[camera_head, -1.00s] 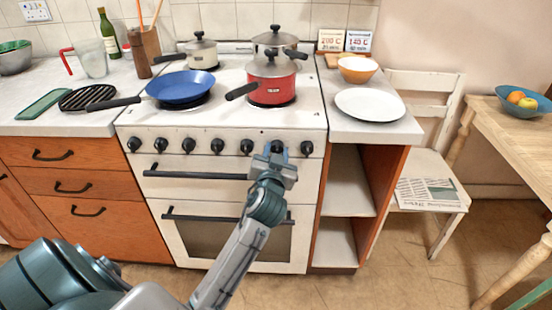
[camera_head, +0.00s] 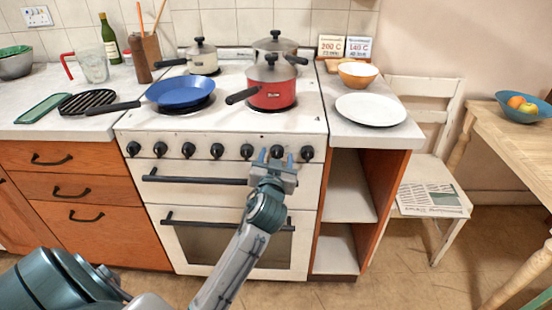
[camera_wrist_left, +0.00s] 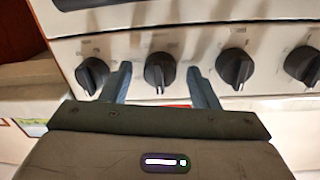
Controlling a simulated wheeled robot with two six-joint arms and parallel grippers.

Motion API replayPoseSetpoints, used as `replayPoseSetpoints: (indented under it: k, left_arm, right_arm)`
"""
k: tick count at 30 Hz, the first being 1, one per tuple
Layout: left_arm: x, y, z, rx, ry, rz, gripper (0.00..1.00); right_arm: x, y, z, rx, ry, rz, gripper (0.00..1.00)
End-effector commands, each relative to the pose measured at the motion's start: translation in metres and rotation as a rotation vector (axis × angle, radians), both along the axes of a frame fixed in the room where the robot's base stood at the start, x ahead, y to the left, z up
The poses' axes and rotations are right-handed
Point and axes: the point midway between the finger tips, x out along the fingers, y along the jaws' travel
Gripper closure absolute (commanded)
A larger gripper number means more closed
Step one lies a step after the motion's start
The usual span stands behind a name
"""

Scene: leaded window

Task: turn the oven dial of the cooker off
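The white cooker (camera_head: 220,120) has a row of black dials along its front panel. My left gripper (camera_head: 276,156) is at the panel's right part, open, with its fingers around the second dial from the right (camera_head: 277,152). In the left wrist view, this dial (camera_wrist_left: 160,71) sits between the two blue-grey fingers, with a gap on each side. Its grip stands nearly upright there, with a white mark at the picture's lower end. The panel print is too blurred to read. My right gripper is not in view.
Neighbouring dials (camera_head: 247,152) (camera_head: 307,153) sit close on both sides. The black upper oven handle (camera_head: 195,178) runs just below. A red pot (camera_head: 271,88) and a blue pan (camera_head: 181,91) stand on the hob with handles sticking out. The floor in front is open.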

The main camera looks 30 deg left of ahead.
Motion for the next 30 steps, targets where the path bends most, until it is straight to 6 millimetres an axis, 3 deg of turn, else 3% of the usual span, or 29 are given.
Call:
replayPoseSetpoints:
  k: [8, 21, 30]
  left_arm:
    - [-0.004, -0.002, 0.000, 0.000, -0.001, 0.000, 0.45]
    - [-0.075, -0.040, 0.001, -0.004, 0.000, 0.000, 0.45]
    - [-0.095, -0.051, 0.003, 0.000, -0.001, 0.000, 0.45]
  right_arm:
    - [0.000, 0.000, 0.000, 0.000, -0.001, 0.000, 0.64]
    - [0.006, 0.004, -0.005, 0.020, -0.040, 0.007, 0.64]
    - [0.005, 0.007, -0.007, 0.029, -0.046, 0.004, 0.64]
